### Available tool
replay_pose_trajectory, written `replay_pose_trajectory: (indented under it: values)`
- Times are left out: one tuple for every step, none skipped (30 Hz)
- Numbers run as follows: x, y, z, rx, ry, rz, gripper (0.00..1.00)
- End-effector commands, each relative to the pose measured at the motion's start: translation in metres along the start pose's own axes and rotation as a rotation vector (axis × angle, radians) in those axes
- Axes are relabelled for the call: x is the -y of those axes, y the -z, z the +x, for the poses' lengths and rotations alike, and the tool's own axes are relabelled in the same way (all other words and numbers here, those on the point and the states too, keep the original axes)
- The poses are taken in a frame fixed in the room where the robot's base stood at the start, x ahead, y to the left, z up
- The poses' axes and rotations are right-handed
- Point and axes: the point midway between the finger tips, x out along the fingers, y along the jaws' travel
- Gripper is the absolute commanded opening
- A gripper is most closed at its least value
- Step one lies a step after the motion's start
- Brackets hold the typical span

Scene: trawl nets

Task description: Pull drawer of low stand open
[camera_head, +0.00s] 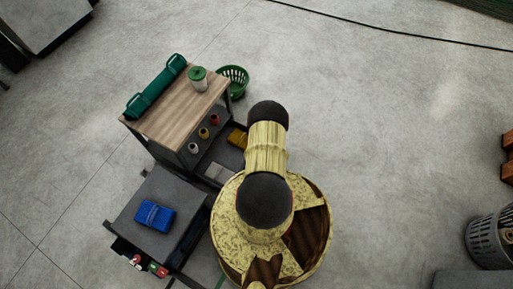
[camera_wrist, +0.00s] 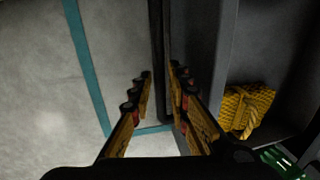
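A grey-topped low stand (camera_head: 135,215) is at lower left in the head view, with a blue bundle (camera_head: 154,215) on top. I cannot make out its drawer clearly. My gripper is hidden in the head view by my own arm and base. In the wrist view my gripper (camera_wrist: 160,75) has its two fingers apart, with a narrow dark upright bar (camera_wrist: 157,30) between and beyond the fingertips. The right finger is close to the bar; I cannot tell whether either finger touches it. A grey panel (camera_wrist: 205,40) is just right of the bar.
A wood-topped unit (camera_head: 180,110) carries a green roll (camera_head: 158,86) and a green-lidded jar (camera_head: 198,78). A green basket (camera_head: 235,78) stands behind it. A yellow rope bundle (camera_wrist: 247,108) lies in a grey compartment at right in the wrist view.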

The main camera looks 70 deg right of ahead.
Motion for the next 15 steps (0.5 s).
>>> replay_pose_trajectory:
  values:
    - [0.0001,0.0000,0.0000,0.000,0.000,0.000,0.22]
    - [0.0001,0.0000,0.0000,0.000,0.000,0.000,0.24]
    - [0.0002,-0.0001,0.0000,0.000,0.000,0.000,0.26]
    - [0.0002,-0.0001,-0.0001,0.000,0.000,0.000,0.28]
    - [0.0002,-0.0001,-0.0001,0.000,0.000,0.000,0.30]
    - [0.0002,-0.0002,-0.0001,0.000,0.000,0.000,0.30]
    - [0.0002,-0.0002,-0.0001,0.000,0.000,0.000,0.30]
    - [0.0002,-0.0002,-0.0001,0.000,0.000,0.000,0.30]
    - [0.0002,-0.0002,-0.0001,0.000,0.000,0.000,0.30]
    - [0.0002,-0.0002,-0.0001,0.001,0.000,0.000,0.30]
    - [0.0002,-0.0002,-0.0001,0.001,0.000,0.000,0.30]
    - [0.0002,-0.0002,-0.0001,0.001,0.000,0.000,0.30]
    - [0.0003,-0.0002,-0.0002,0.001,0.000,0.000,0.30]
    - [0.0003,-0.0001,-0.0005,0.000,0.000,0.000,0.30]
    - [0.0004,0.0001,-0.0012,0.000,0.000,0.000,0.30]
